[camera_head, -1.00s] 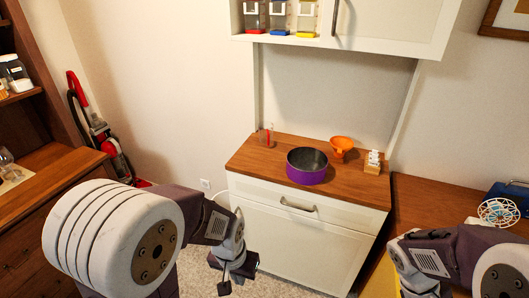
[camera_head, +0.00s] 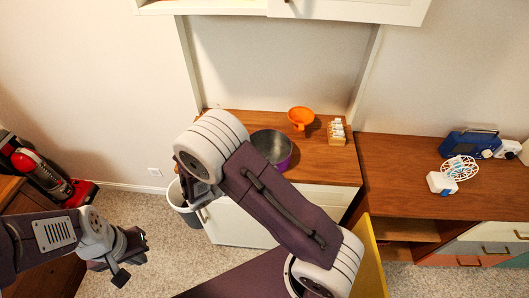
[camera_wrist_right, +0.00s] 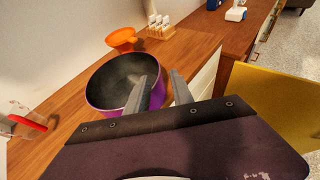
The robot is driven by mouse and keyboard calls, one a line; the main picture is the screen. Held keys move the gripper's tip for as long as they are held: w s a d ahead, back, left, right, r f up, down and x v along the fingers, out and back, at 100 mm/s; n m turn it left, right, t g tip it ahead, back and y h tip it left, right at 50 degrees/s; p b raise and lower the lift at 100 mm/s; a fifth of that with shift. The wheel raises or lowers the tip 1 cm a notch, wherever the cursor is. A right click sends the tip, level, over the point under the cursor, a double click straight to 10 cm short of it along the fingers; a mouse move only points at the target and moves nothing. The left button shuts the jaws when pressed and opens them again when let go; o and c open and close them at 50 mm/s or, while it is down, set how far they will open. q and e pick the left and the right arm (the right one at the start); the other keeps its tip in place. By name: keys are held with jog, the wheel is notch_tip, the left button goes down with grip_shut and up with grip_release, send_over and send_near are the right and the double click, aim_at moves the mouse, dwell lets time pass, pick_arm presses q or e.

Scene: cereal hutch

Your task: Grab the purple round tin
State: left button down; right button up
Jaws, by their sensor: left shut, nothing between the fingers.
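The purple round tin (camera_head: 288,163) is open-topped with a grey inside and stands on the wooden counter, partly hidden by my right arm in the head view. In the right wrist view the tin (camera_wrist_right: 97,104) lies just ahead of my right gripper (camera_wrist_right: 160,78). Its two fingers are apart; one overlaps the tin's right side and the other shows to the right of the tin. I cannot tell whether they touch it. The right fingers are hidden in the head view. My left gripper (camera_head: 119,272) is shut and empty, low over the carpet at left.
An orange funnel-like item (camera_head: 301,117) and a small rack (camera_head: 337,132) stand behind the tin. A clear container with a red part (camera_wrist_right: 27,122) is at the left. A bin (camera_head: 185,206) stands beside the cabinet. A yellow panel (camera_head: 369,262) is near my right arm.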

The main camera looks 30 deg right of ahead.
aim_at(288, 157)
jog(key=x, duration=0.3)
jog(key=p+x, duration=0.1)
jog(key=x, duration=0.3)
jog(key=shift+w+d+f, duration=0.15)
jog(key=shift+w+f, duration=0.1)
jog(key=shift+w, duration=0.05)
jog(key=shift+w+d+f, duration=0.25)
jog(key=shift+d, duration=0.05)
jog(key=shift+s+a+r, duration=0.15)
grip_shut()
dwell(0.6)
